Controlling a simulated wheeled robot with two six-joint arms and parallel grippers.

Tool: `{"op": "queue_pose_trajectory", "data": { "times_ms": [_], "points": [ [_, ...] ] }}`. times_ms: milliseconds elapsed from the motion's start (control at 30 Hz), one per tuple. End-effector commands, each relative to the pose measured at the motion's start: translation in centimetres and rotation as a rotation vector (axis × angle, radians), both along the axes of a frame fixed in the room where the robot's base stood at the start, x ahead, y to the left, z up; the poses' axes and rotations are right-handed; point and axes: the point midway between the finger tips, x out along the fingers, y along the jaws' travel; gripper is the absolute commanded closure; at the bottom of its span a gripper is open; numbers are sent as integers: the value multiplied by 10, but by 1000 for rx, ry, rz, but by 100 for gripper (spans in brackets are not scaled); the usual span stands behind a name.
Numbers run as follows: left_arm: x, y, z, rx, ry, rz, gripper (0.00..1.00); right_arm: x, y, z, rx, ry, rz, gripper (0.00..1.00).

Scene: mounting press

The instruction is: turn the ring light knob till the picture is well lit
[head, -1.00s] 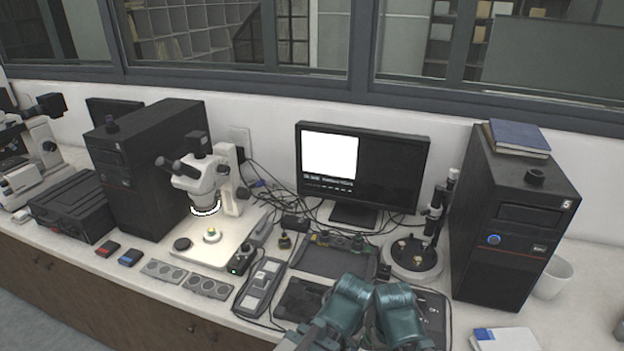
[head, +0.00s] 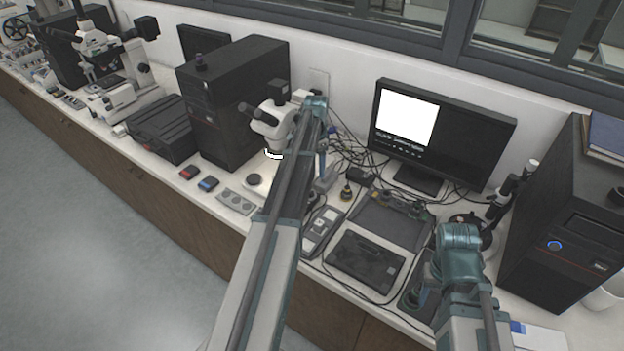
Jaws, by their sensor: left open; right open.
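The monitor (head: 440,135) shows a live picture (head: 405,120) that is blank white, with a line of small text under it. The stereo microscope (head: 268,128) has its ring light (head: 274,155) glowing white. The ring light knob is not visible; my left arm crosses in front of the area beside the microscope base. My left gripper (head: 322,165) hangs down from the raised wrist, just right of the microscope, mostly hidden and open. My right gripper (head: 424,298) is low at the front of the bench, partly hidden by its wrist, open, with nothing seen in it.
A black computer tower (head: 235,105) stands left of the microscope and another (head: 565,220) at the right. A dark tablet (head: 366,262), a grey keypad unit (head: 320,228) and a tray (head: 395,218) fill the bench front. Loose cables run behind. Red and blue small boxes lie left.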

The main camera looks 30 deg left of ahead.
Motion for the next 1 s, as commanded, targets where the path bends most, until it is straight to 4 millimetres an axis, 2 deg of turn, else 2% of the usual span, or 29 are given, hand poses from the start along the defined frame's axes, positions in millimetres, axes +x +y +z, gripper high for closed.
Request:
{"op": "queue_pose_trajectory", "data": {
  "times_ms": [33, 133, 467, 667, 1000],
  "points": [
    [6, 17, 5, -4, -3, -3, 30, 0, 0, 5, 0, 0, 0, 50],
    [7, 30, 7, -7, -6, -11, 30, 0, 0, 7, 0, 0, 0, 50],
    [6, 32, 0, -7, -6, -15, 30, 0, 0, 0, 0, 0, 1, 50],
    [6, 31, -17, -7, -6, -14, 30, 0, 0, -16, -1, 0, 3, 50],
    [5, 30, -63, -6, -5, -14, 30, 0, 0, -62, -1, 0, 4, 50]
  ]
}}
